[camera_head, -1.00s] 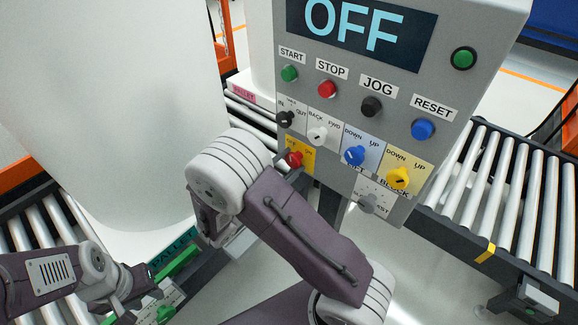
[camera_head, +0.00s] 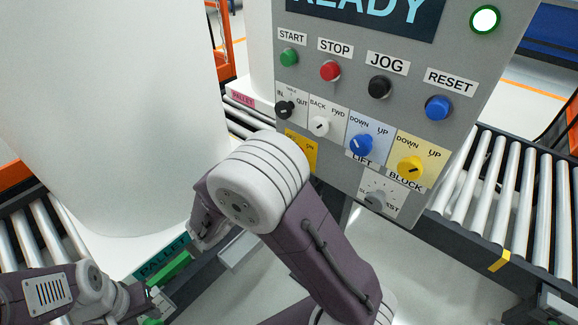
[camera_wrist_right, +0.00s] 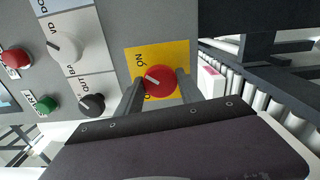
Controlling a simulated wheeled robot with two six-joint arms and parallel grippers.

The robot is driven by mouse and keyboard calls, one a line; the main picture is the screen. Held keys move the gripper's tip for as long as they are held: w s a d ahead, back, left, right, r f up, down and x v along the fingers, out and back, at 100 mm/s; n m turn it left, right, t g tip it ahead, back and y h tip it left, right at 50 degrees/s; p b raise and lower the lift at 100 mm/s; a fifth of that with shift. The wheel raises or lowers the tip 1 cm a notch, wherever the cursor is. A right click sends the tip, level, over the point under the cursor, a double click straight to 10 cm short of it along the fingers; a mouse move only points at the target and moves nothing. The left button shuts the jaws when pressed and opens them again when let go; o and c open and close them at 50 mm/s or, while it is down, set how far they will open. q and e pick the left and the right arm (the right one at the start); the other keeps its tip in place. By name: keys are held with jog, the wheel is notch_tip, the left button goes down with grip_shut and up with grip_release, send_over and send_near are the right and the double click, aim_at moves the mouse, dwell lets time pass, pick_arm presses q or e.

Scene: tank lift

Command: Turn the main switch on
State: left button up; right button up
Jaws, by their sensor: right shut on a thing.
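The main switch is a red knob (camera_wrist_right: 161,82) on a yellow plate (camera_wrist_right: 178,54) in the right wrist view. Its white pointer line tilts toward the ON mark. My right gripper (camera_wrist_right: 159,86) has a finger on each side of the knob and is shut on it. In the head view my right arm hides the knob, and part of the yellow plate (camera_head: 301,152) shows. The display (camera_head: 365,12) reads READY and the round lamp (camera_head: 485,19) glows white with a green rim. My left gripper (camera_head: 150,302) is low at the left, its jaws unclear.
The grey panel (camera_head: 300,18) also carries START, STOP, JOG and RESET buttons and several selector knobs, such as the blue lift knob (camera_head: 361,145) and yellow block knob (camera_head: 410,167). A white tank (camera_head: 110,110) stands left. Roller conveyors (camera_head: 500,190) run at both sides.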

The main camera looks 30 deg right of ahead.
jog(key=shift+f+m+b, duration=0.1)
jog(key=shift+m+b, duration=0.4)
jog(key=shift+m, duration=0.1)
jog(key=o, duration=1.4)
jog(key=p+v, duration=0.1)
jog(key=v, duration=0.8)
jog(key=shift+a+p, duration=0.1)
jog(key=shift+p, duration=0.3)
